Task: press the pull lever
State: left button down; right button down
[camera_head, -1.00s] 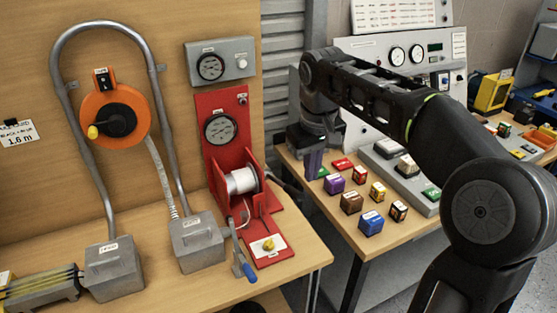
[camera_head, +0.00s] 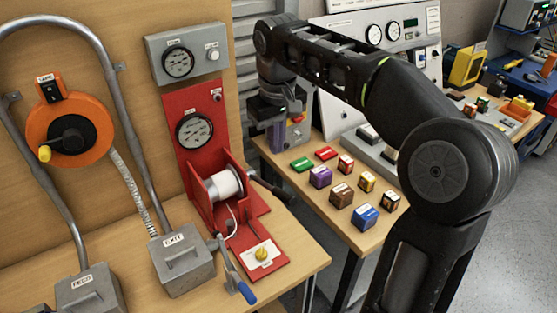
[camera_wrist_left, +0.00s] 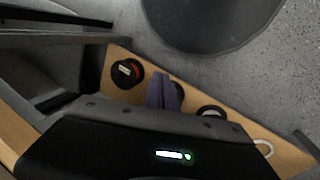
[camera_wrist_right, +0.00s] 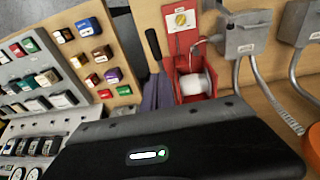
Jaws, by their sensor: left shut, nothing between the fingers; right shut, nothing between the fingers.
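The red winch unit (camera_head: 215,190) stands on the wooden bench with a white spool. A black-handled lever (camera_head: 271,189) sticks out from its right side; its dark handle also shows in the right wrist view (camera_wrist_right: 152,44). A second lever with a blue handle (camera_head: 243,289) is at the unit's front left. I cannot tell which one is the pull lever. My right gripper (camera_head: 279,140) is shut and empty, beyond and above the black handle; its fingers (camera_wrist_right: 157,92) appear close to it in the right wrist view, contact unclear. My left gripper (camera_wrist_left: 163,92) is shut and empty, outside the head view.
The right-hand table holds several coloured blocks, including a purple one (camera_head: 320,177). A gap separates the bench and that table. The left wrist view shows round items on a wooden surface (camera_wrist_left: 190,100).

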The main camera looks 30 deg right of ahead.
notch_tip(320, 180, down, 3)
jog(key=b, duration=0.2)
jog(key=p, duration=0.2)
send_over(281, 192)
jog(key=f, duration=0.9)
jog(key=shift+s+a, duration=0.25)
jog(key=shift+s+d+f, duration=0.1)
jog(key=shift+s+f, duration=0.05)
jog(key=shift+f, duration=0.35)
jog(key=shift+b, duration=0.3)
